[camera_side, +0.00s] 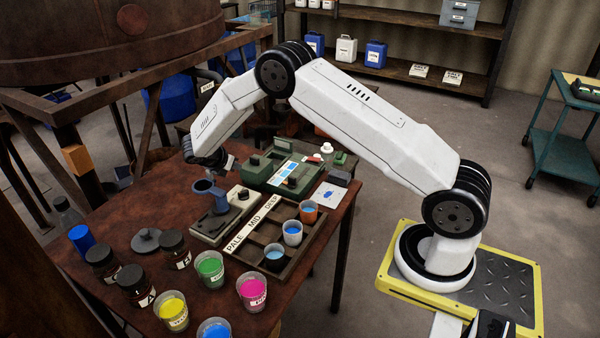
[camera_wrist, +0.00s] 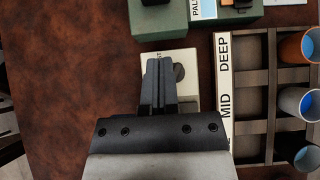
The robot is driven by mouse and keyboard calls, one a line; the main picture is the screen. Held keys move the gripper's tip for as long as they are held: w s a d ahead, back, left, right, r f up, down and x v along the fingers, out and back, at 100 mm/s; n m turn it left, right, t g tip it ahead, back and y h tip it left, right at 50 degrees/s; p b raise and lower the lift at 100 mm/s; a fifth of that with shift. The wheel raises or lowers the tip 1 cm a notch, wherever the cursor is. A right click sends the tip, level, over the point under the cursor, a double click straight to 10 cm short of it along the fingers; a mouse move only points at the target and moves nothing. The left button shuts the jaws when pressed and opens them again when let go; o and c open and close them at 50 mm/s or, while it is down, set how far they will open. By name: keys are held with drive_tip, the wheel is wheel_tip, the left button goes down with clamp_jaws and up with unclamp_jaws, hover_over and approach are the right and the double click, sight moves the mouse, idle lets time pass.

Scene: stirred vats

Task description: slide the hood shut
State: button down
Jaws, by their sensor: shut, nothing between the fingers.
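A green instrument (camera_side: 285,172) stands at the back of the brown table, with a pale and blue chart strip on top. A raised green block with a black knob at its left looks like the hood (camera_side: 253,168); I cannot tell how far open it is. In the wrist view, the hood (camera_wrist: 160,22) is at the top edge, partly cut off. My gripper (camera_wrist: 158,65) is shut and empty, above the cream unit (camera_wrist: 190,62) and short of the hood. In the side view, my gripper (camera_side: 220,160) is left of the green instrument, partly hidden by its own wrist.
A wooden rack (camera_side: 265,236) marked PALE, MID, DEEP holds several cups to the right. Open paint cups and dark jars (camera_side: 173,250) crowd the front. In the wrist view, the table's left part is bare.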

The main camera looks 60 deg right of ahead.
sight(254, 163)
drive_tip(key=d, duration=0.1)
drive_tip(key=d+f, duration=0.2)
drive_tip(key=d, duration=0.1)
drive_tip(key=shift+d+f, duration=0.1)
drive_tip(key=shift+d, duration=1)
drive_tip(key=d, duration=1.2)
drive_tip(key=shift+d, duration=0.15)
